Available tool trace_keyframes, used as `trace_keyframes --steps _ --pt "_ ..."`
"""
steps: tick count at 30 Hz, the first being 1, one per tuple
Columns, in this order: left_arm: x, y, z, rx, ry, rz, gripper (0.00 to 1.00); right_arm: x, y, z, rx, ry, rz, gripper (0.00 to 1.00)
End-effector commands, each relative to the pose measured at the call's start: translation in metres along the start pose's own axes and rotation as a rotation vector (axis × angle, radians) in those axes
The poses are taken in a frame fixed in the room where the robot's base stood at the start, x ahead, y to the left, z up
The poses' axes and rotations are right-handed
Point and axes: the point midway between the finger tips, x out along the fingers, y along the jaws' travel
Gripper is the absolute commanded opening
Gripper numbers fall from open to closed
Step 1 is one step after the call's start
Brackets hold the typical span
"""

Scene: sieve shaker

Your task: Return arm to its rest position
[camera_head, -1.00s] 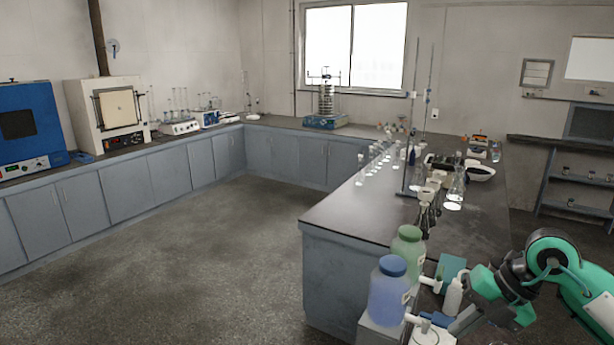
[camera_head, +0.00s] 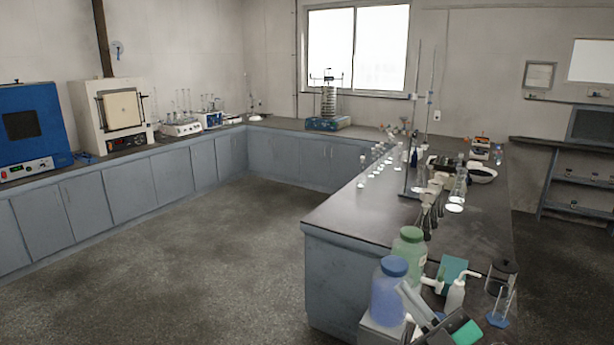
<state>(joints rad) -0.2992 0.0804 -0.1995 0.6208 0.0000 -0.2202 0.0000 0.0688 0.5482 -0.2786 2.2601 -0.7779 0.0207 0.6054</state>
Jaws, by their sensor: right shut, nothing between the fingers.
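My right gripper (camera_head: 410,298) shows at the bottom edge, low at the near end of the right-hand bench. Its grey fingers are shut and empty, and they point up and left. They overlap the view of the blue-lidded jar (camera_head: 389,290); I cannot tell whether they touch it. Only a small dark and green part of my right arm shows behind the fingers; the rest is out of frame. My left gripper is not in view.
A green-lidded jar (camera_head: 410,249), a white wash bottle (camera_head: 455,295) and a glass cylinder (camera_head: 501,305) stand close by. Flasks and stands line the bench (camera_head: 345,215). The sieve shaker (camera_head: 328,105) stands at the back. The floor (camera_head: 200,270) at left is clear.

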Motion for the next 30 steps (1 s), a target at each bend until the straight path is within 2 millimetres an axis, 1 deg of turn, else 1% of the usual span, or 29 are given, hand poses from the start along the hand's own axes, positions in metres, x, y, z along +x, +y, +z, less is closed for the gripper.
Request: trace_keyframes --steps 1,4,5,6,8,9,11,12,14,15,17,18,21,24,26,30 --pt "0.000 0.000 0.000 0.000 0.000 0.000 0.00 -0.011 0.000 0.014 0.049 -0.093 0.060 0.00" --pt "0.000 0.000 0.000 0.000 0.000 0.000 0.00 -0.035 -0.001 0.045 0.130 -0.293 0.158 0.00" --pt "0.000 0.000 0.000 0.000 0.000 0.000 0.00 -0.045 -0.003 0.054 0.154 -0.357 0.180 0.00" --pt "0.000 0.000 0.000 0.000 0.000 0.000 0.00 -0.058 -0.007 0.066 0.186 -0.445 0.206 0.00" --pt "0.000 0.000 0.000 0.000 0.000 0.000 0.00 -0.081 -0.016 0.084 0.235 -0.580 0.233 0.00" --pt "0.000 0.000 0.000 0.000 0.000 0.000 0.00 -0.098 -0.024 0.094 0.266 -0.672 0.245 0.00" --pt "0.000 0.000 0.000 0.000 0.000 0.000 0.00 -0.125 -0.039 0.107 0.316 -0.812 0.249 0.00" --pt "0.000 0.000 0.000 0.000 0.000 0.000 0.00 -0.144 -0.050 0.115 0.348 -0.907 0.245 0.00" --pt "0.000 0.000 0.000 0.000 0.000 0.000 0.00 -0.174 -0.068 0.122 0.397 -1.047 0.228 0.00" --pt "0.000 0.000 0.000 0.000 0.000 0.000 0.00 -0.195 -0.082 0.124 0.430 -1.140 0.209 0.00" --pt "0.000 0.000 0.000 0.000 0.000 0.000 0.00 -0.224 -0.102 0.124 0.476 -1.271 0.171 0.00" --pt "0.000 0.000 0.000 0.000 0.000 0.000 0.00 -0.242 -0.114 0.122 0.505 -1.348 0.143 0.00" --pt "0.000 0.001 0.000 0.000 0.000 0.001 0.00 -0.280 -0.141 0.112 0.570 -1.508 0.065 0.00" --pt "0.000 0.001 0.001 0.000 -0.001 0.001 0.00 -0.310 -0.163 0.098 0.624 -1.634 -0.014 0.00" --pt "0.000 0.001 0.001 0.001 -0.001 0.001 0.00 -0.326 -0.175 0.089 0.655 -1.699 -0.061 0.00" --pt "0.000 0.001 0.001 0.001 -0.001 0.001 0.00 -0.358 -0.198 0.064 0.722 -1.827 -0.175 0.00"
